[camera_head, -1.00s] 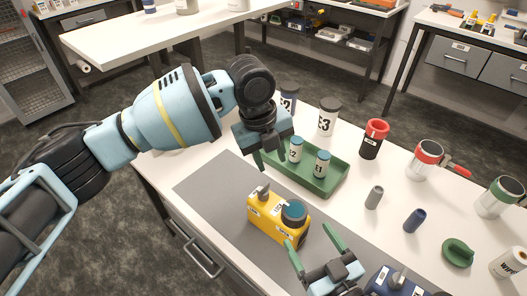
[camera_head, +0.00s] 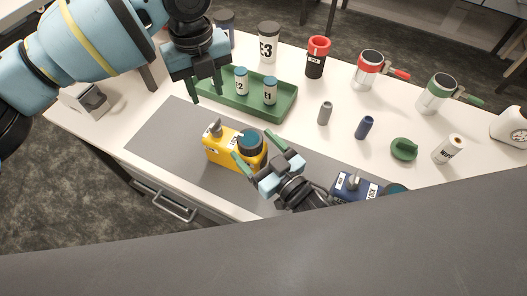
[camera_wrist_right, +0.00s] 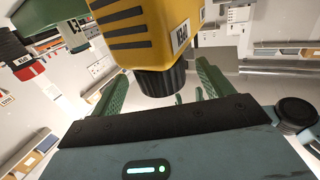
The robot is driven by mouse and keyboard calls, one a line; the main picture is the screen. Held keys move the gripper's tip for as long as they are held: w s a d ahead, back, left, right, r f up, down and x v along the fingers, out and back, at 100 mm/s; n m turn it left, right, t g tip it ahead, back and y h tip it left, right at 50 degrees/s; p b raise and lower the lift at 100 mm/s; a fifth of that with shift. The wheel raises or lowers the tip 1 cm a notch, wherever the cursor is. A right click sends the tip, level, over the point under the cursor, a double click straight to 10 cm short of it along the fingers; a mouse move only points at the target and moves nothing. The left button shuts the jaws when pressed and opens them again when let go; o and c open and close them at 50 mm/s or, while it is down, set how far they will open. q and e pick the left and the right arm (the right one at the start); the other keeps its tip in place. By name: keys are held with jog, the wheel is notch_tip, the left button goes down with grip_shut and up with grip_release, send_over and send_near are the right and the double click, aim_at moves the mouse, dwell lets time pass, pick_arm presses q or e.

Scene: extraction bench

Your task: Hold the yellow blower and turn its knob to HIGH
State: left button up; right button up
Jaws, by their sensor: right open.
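The yellow blower (camera_head: 222,147) stands on the grey mat, with a small grey lever-like part (camera_head: 214,129) on top and a round dark part (camera_head: 250,142) at its right end. My right gripper (camera_head: 253,147) is open at that right end, its green fingers on either side. The right wrist view shows the yellow body (camera_wrist_right: 140,30) and a black ribbed cylinder (camera_wrist_right: 162,82) between the spread fingers (camera_wrist_right: 160,95); I cannot tell if they touch. My left gripper (camera_head: 207,92) hangs open and empty behind the blower, near the green tray's left end. The knob's setting is unreadable.
The green tray (camera_head: 268,116) holds two small labelled bottles. A blue device (camera_head: 352,188) stands right of my right gripper. Canisters, small cylinders and a green round object (camera_head: 404,149) stand to the right. The mat (camera_head: 165,135) is clear left of the blower.

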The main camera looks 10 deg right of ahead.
jog(key=shift+x, duration=1.2)
jog(key=shift+c, duration=0.2)
jog(key=c, duration=1.3)
jog(key=shift+o, duration=0.2)
